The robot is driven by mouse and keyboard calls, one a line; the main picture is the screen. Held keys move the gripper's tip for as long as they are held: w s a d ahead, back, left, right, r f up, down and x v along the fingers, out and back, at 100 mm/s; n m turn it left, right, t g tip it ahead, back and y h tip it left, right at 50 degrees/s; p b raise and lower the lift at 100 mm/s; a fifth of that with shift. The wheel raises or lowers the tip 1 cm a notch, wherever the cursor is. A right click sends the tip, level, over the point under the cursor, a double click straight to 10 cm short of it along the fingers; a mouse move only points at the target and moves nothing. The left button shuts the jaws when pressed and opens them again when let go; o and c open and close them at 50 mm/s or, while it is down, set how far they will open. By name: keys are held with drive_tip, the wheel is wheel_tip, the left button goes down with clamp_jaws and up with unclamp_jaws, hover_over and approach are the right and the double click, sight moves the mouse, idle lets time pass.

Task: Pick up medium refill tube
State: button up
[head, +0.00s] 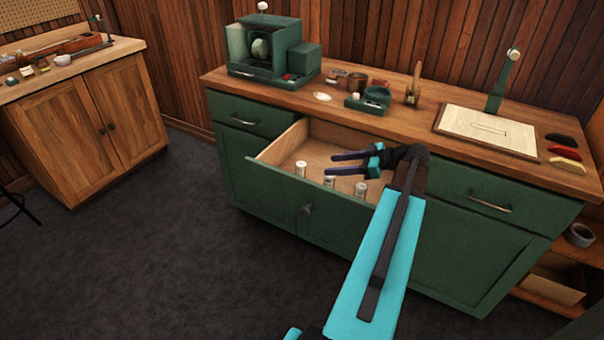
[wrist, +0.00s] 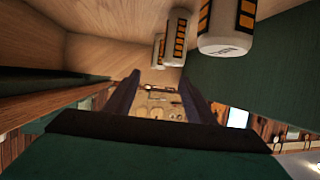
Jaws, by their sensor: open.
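Three white refill tubes stand upright in the open drawer (head: 277,146): a left tube (head: 300,168), a middle tube (head: 330,181) and a right tube (head: 361,190). In the wrist view, tubes with orange-and-black marks show at the top: a far one (wrist: 158,48), a middle one (wrist: 175,36) and a large near one (wrist: 228,28). I cannot tell which is the medium one. My gripper (head: 329,164) is open and empty over the drawer, its fingers pointing left. In the head view, its lower finger passes close to the middle tube's top. The wrist view shows nothing between the fingers (wrist: 158,84).
The green cabinet's wooden top (head: 410,125) holds a green machine (head: 270,48), small tools and a pale board (head: 487,132). The drawer's walls and the counter edge surround my gripper closely. The floor (head: 150,250) in front is clear.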

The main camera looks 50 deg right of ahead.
sight(301, 172)
drive_tip(key=shift+p+x, duration=0.55)
drive_tip(key=shift+x, duration=2.8)
drive_tip(key=shift+p+x, duration=0.75)
drive_tip(key=shift+x, duration=1.85)
drive_tip(key=shift+w+d+r, duration=0.1)
drive_tip(key=shift+r, duration=0.05)
drive_tip(key=shift+c, duration=0.3)
drive_tip(key=c, duration=1.1)
